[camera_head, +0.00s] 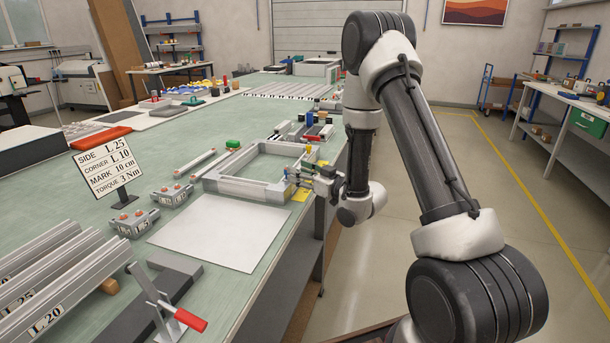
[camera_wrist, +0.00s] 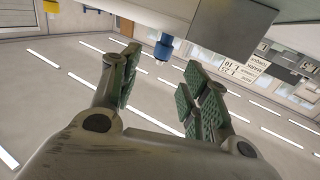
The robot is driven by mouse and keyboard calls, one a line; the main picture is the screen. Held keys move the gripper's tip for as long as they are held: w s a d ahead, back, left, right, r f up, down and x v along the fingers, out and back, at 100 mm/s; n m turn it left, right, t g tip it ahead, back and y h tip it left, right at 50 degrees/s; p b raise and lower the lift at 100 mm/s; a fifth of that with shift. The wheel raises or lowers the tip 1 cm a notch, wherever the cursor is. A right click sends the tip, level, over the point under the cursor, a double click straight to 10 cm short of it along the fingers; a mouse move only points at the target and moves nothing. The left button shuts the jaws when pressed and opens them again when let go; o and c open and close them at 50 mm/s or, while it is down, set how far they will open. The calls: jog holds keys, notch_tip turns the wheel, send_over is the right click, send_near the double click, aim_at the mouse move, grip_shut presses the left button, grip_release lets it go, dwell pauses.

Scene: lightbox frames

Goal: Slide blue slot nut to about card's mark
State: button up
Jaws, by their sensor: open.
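The card (camera_head: 108,165) stands on the bench at the left and reads SIDE L 25, CORNER L 10, MARK 10 cm, TORQUE 3 Nm. A grey rectangular frame (camera_head: 240,188) lies flat near the bench's right edge. My gripper (camera_head: 305,176) is at the frame's right side. In the wrist view my gripper (camera_wrist: 164,64) is open, with green-padded fingers apart and nothing between them. The blue slot nut (camera_wrist: 163,46) shows just beyond the fingertips, beside the end of a grey block or profile (camera_wrist: 230,25).
A white sheet (camera_head: 222,235) lies in front of the frame. Grey profiles (camera_head: 60,270) and a red-handled clamp (camera_head: 180,315) are at the lower left. Small parts (camera_head: 312,130) crowd behind the frame. Open floor (camera_head: 480,210) lies right of the bench.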

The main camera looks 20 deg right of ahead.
jog(key=x, duration=0.6)
grip_shut()
